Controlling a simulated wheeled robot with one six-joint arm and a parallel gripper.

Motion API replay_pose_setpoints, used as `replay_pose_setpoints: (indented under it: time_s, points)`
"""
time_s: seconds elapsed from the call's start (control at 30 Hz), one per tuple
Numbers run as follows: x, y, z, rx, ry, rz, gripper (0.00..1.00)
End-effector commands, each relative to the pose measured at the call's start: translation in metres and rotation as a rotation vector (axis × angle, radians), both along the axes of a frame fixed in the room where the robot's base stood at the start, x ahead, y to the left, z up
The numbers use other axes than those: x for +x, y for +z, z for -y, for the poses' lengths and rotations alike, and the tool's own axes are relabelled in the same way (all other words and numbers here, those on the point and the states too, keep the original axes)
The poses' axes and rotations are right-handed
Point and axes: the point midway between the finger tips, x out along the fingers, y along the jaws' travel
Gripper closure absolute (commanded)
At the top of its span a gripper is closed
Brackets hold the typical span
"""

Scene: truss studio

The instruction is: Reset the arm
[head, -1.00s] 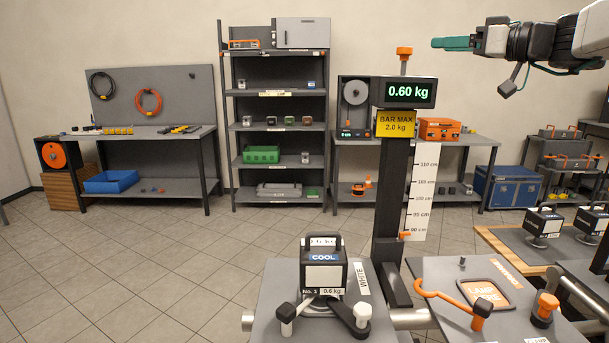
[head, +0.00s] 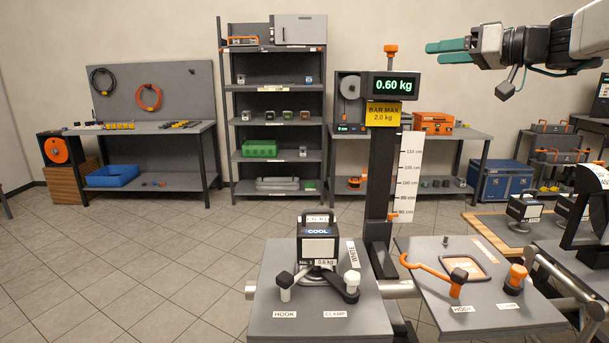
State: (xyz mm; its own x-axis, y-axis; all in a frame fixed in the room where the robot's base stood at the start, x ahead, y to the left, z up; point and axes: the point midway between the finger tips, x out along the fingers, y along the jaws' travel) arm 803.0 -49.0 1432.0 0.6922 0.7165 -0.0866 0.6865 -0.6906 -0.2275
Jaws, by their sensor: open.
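My gripper (head: 447,52) shows at the upper right of the head view, at the end of my arm. It points left, with its two green fingers apart and nothing between them. It is in the air to the right of the display (head: 400,85) reading 0.60 kg. The fingers touch nothing that I can see.
A black lamp block (head: 318,243) labelled COOL stands on a grey plate (head: 300,322) in front. A dark post (head: 383,170) with an orange top knob (head: 391,48) rises behind it. An orange hook (head: 428,268) lies on the right plate. Open floor lies to the left.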

Motion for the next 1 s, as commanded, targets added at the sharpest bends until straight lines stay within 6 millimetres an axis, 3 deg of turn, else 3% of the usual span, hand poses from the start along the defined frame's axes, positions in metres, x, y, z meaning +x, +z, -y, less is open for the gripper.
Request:
replay_pose_setpoints:
  time_s: [0.17,0.37,0.47,0.6,0.8,0.9,1.0]
  points:
    - [-0.014,-0.049,-0.003,0.018,-0.006,-0.233,0.45]
    - [-0.061,-0.118,-0.018,-0.009,-0.038,-0.57,0.45]
    - [-0.104,-0.161,-0.029,-0.055,-0.083,-0.782,0.45]
    - [-0.188,-0.228,-0.039,-0.187,-0.206,-1.082,0.45]
    - [-0.314,-0.307,-0.024,-0.47,-0.459,-1.31,0.45]
    - [-0.355,-0.329,-0.014,-0.604,-0.528,-1.304,0.45]
    - [-0.377,-0.338,-0.01,-0.692,-0.528,-1.258,0.45]
